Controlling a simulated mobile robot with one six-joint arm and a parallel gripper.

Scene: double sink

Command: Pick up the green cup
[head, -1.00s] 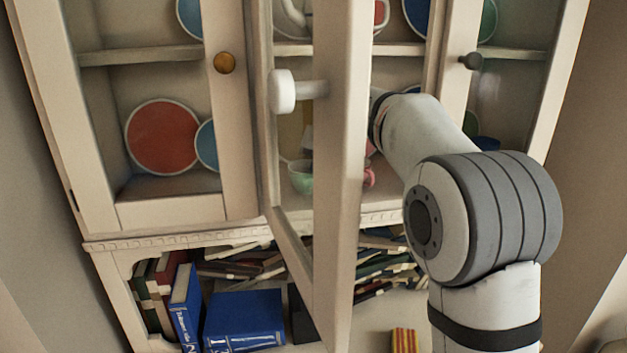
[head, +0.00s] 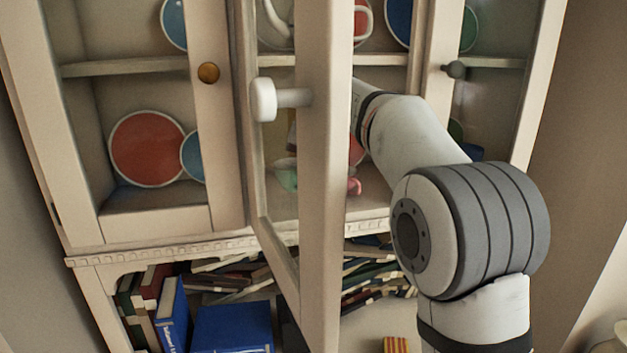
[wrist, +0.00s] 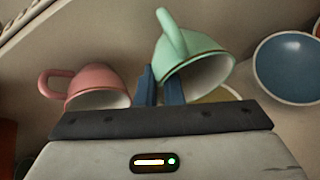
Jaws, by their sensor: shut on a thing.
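The green cup (wrist: 198,62) is held at my gripper (wrist: 158,75), whose blue fingers are shut on it by its edge. In the wrist view the cup is tilted, with its handle up and its opening facing down toward me. In the head view the green cup (head: 285,174) shows through the open door's glass, a little above the lower shelf. My gripper is hidden there behind the door and my arm.
A pink cup (wrist: 98,88) stands close left of my fingers. A blue bowl or plate (wrist: 288,66) is at the right. The open glass door (head: 325,160) stands beside my arm. Books (head: 232,328) fill the compartment below.

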